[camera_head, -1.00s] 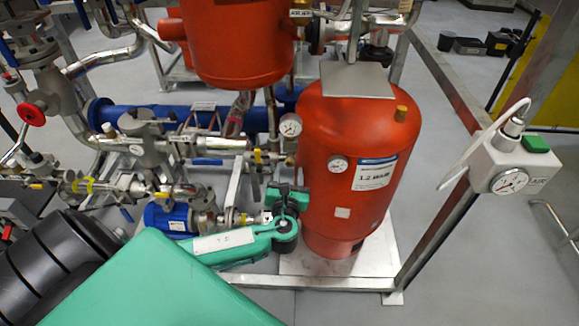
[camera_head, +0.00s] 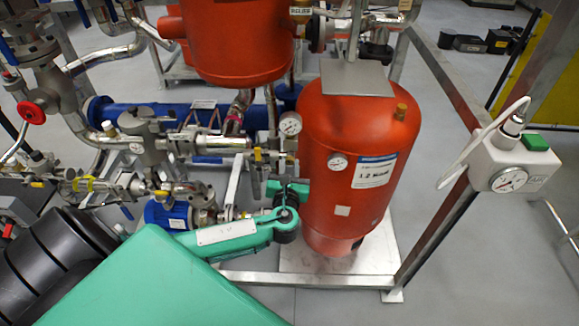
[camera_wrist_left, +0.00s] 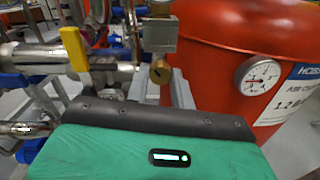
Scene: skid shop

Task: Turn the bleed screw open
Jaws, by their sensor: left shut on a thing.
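A small brass screw with a round, slotted end (camera_wrist_left: 160,72), which looks like the bleed screw, sits below a metal block (camera_wrist_left: 159,36) in the left wrist view. My left gripper (camera_head: 287,191) is at the pipework just left of the red tank (camera_head: 353,225). In the left wrist view the brass screw shows just beyond the gripper's dark front edge. My right gripper is not in view.
A small gauge (camera_head: 290,124) is above the gripper. The blue pump motor (camera_head: 166,215) is to its left. The skid's frame post (camera_head: 435,235) is at the right, with open floor beyond.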

